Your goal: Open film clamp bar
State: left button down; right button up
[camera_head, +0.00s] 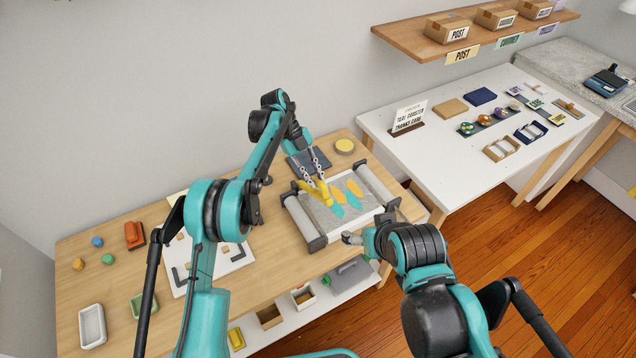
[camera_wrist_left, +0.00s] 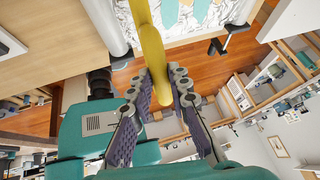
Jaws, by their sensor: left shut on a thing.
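A casting frame with a pale roller (camera_head: 304,217) on its left and another on its right (camera_head: 376,182) stands on the wooden bench. Between them lies a grey and white sheet with orange and teal leaf shapes (camera_head: 354,189). My left gripper (camera_head: 317,178) is over the sheet's left part, shut on a yellow bar (camera_head: 325,196). In the left wrist view the yellow bar (camera_wrist_left: 153,62) runs between the two fingers. I cannot tell whether the bar is attached to the frame. My right gripper (camera_head: 352,238) is low by the frame's front edge; its fingers are too small to read.
A dark plate (camera_head: 306,163) and a round yellow-topped tin (camera_head: 344,146) sit behind the frame. A white board (camera_head: 232,257) with black corner brackets lies to the left. A white table (camera_head: 443,128) with goods stands at right.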

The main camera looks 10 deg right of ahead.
pick_arm(q)
jog(key=shift+w+a+r+g, duration=0.2)
jog(key=shift+w+r+g, duration=0.1)
jog(key=shift+w, duration=0.2)
jog(key=c, duration=1.4)
grip_release()
notch_tip(320, 180, up, 10)
